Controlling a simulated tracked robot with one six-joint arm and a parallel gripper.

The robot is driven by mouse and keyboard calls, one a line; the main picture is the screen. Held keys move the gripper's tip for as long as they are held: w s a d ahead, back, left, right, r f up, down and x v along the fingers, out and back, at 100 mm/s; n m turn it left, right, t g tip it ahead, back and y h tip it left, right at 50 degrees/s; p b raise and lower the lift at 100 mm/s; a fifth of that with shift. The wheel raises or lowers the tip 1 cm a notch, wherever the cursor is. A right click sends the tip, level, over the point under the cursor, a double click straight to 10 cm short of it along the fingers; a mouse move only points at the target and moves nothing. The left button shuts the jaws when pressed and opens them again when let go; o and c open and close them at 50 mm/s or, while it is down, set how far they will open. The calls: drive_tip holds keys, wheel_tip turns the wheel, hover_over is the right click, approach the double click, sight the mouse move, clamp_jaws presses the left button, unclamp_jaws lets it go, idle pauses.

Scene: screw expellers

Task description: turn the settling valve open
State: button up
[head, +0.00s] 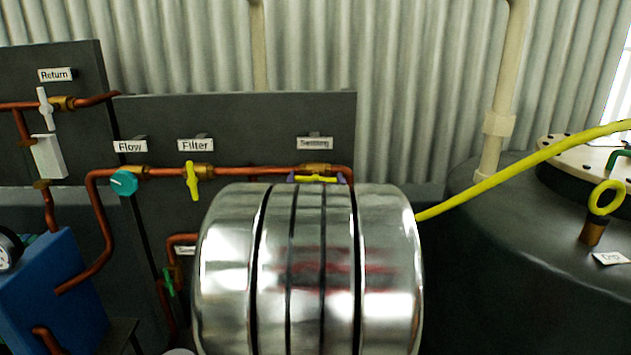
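The settling valve (317,179) sits on the copper pipe under a label that reads "Settling", a little blurred. Its yellow handle lies level, along the pipe. Two small purple tips, which look like the fingertips of my gripper (316,179), show at the left and right ends of the handle. They stand wide apart with the handle between them; I cannot tell whether they touch it. The rest of the gripper is hidden behind the large shiny metal cylinder of my arm, which also hides what lies below the valve.
Left of it on the pipe are the filter valve (193,180) with its yellow handle upright and the teal flow knob (124,183). A white return valve (45,107) is farther left. A dark tank (520,240) and yellow hose (520,165) are at right.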

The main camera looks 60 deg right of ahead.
drive_tip(key=c, duration=0.6)
drive_tip(key=shift+n, duration=0.4)
drive_tip(key=o, duration=0.9)
drive_tip(key=shift+o, duration=0.2)
drive_tip(key=v, duration=1.4)
drive_tip(key=shift+d, duration=0.1)
